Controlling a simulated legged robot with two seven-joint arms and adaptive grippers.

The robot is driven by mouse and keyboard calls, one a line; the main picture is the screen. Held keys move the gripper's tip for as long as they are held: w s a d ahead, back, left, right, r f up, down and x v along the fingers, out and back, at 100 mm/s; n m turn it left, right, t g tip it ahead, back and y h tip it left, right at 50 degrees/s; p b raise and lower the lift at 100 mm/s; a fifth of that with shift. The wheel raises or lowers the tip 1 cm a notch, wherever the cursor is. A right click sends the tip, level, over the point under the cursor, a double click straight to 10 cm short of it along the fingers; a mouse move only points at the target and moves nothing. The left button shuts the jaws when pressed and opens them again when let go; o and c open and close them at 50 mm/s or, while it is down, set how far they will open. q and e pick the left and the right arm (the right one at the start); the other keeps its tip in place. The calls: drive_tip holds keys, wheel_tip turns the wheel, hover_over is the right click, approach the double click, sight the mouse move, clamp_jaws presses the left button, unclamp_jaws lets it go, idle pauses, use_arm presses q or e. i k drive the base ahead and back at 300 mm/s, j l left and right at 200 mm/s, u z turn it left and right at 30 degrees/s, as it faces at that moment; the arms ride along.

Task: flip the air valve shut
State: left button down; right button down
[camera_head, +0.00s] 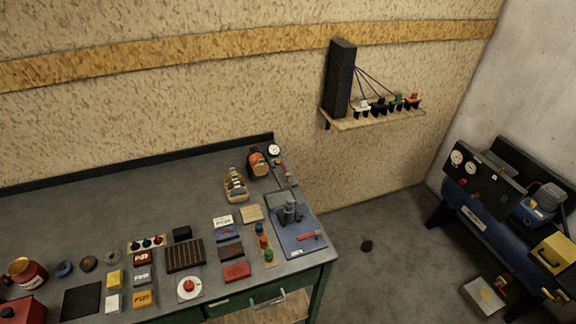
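No part labelled as the air valve can be read at this size. A red lever-like handle (309,235) lies on a blue board (287,244) at the right end of the workbench. A small pipe fitting (283,170) with a bit of red sits at the bench's back right corner, just below a round white gauge (274,150). On the right, a blue air compressor (483,212) has gauges and small yellow fittings low near its front. I cannot tell which part is the valve or how its handle is set. Neither of my grippers is in view.
The grey workbench (60,213) holds several small boxes, a dark slatted block (184,255) and an orange round item (258,164). A wall shelf (376,119) hangs at the back.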

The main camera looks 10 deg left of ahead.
sight(287, 175)
drive_tip(key=i+l+u, duration=0.15)
drive_tip(key=l, duration=0.25)
drive_tip(key=i+l+u, duration=0.1)
drive_tip(key=l, duration=0.35)
drive_tip(key=i+l+u, duration=0.15)
drive_tip(key=l, duration=0.3)
drive_tip(key=i+l+u, duration=0.1)
drive_tip(key=l, duration=0.35)
drive_tip(key=i+l+u, duration=0.15)
drive_tip(key=l, duration=0.3)
drive_tip(key=i+l+u, duration=0.45)
drive_tip(key=i+l, duration=0.7)
drive_tip(key=i, duration=0.1)
